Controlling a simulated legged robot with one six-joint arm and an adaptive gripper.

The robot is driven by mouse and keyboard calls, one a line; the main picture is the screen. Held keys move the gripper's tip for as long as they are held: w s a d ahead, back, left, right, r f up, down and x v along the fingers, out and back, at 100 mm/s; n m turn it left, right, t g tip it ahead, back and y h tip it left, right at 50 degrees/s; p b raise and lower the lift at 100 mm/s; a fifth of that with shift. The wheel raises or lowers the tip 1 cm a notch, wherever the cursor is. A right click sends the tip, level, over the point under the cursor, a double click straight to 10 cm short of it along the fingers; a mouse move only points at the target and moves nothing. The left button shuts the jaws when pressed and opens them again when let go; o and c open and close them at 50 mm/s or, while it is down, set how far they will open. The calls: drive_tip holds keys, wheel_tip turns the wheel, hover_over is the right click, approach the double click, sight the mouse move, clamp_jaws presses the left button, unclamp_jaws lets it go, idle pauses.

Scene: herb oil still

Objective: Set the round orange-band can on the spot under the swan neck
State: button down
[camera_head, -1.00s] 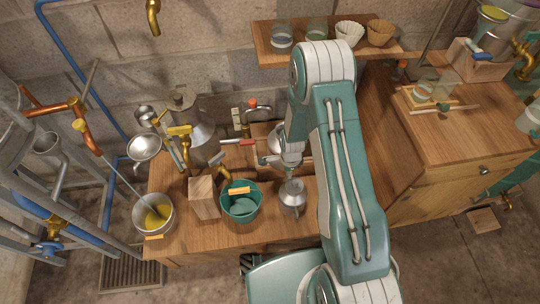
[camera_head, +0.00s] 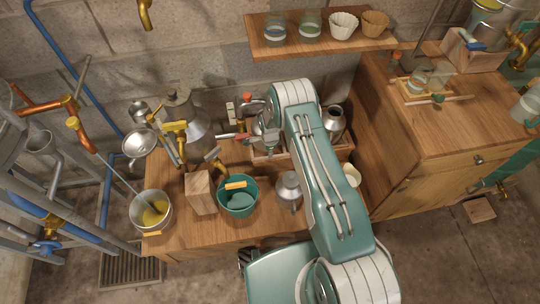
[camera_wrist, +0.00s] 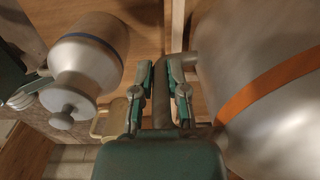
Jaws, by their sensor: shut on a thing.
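In the wrist view the round metal can with an orange band (camera_wrist: 240,95) fills the right side. My gripper (camera_wrist: 166,75) is shut on its grey handle. In the head view my gripper (camera_head: 271,140) is near the back of the wooden bench (camera_head: 262,232), and my arm and gripper cover most of the can. I cannot tell which one is the swan neck.
A can with a blue band (camera_wrist: 92,55) is left of my gripper in the wrist view. On the bench are a metal can (camera_head: 289,188), another by the cabinet (camera_head: 333,119), a wooden block (camera_head: 200,192) and a large metal pot (camera_head: 190,120). A wall shelf (camera_head: 270,47) hangs above.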

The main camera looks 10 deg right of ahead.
drive_tip(key=shift+f, duration=1.4)
drive_tip(key=c, duration=0.7)
unclamp_jaws()
drive_tip(key=shift+s+f, duration=0.1)
drive_tip(key=shift+o, duration=0.2)
